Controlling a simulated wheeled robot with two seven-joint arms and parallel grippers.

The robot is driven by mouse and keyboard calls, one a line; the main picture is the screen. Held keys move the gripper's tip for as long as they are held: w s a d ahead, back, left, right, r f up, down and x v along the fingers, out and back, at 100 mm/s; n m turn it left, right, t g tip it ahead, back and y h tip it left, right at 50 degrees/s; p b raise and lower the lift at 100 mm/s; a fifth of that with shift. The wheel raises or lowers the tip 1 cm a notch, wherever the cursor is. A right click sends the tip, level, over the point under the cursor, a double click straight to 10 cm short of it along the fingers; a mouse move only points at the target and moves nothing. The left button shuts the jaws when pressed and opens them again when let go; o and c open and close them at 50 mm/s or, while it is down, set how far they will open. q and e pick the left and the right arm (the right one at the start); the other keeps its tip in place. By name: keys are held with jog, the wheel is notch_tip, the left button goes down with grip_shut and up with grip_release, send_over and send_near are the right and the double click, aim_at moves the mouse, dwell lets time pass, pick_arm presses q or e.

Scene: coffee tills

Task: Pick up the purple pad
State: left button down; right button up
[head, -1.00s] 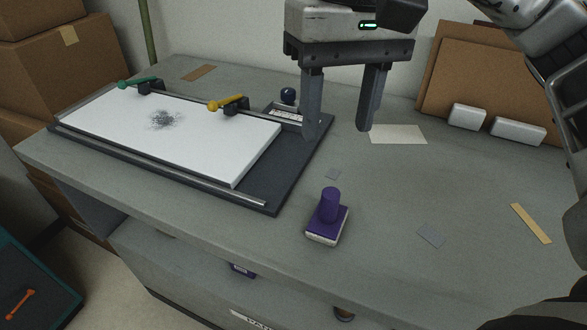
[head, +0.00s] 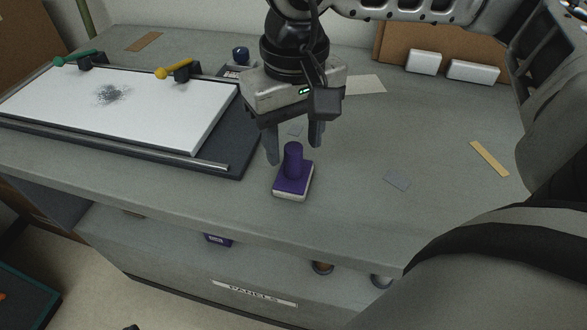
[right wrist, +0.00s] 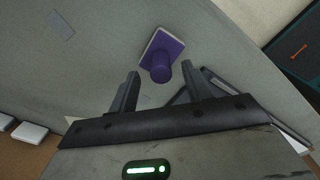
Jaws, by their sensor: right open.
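The purple pad (head: 292,175) stands upright on the grey worktop near its front edge, with a round purple knob on a flat base with a pale underside. In the right wrist view the purple pad (right wrist: 163,56) lies beyond the fingertips, roughly in line with the gap between them. My right gripper (head: 294,155) is open and empty, just behind and above the pad; its fingers also show in the right wrist view (right wrist: 161,72). It does not appear to touch the pad. My left gripper is not in view.
A board with a white panel (head: 180,125), a green lever and a yellow lever (head: 174,73) lies to the left. White blocks (head: 423,62) stand at the back right. A tan strip (head: 489,159) and a grey square (head: 397,181) lie flat. The worktop right of the pad is mostly clear.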

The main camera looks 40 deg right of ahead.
jog(key=shift+f, duration=1.35)
grip_shut()
jog(key=shift+r, duration=0.15)
jog(key=shift+r, duration=0.3)
jog(key=r, duration=0.2)
jog(key=shift+a+r, duration=0.2)
jog(key=shift+r, duration=0.15)
jog(key=s+a+r, duration=0.9)
jog(key=shift+s+a+r+b, duration=0.25)
jog(key=shift+s+a+b, duration=0.05)
jog(key=shift+s+a, duration=0.1)
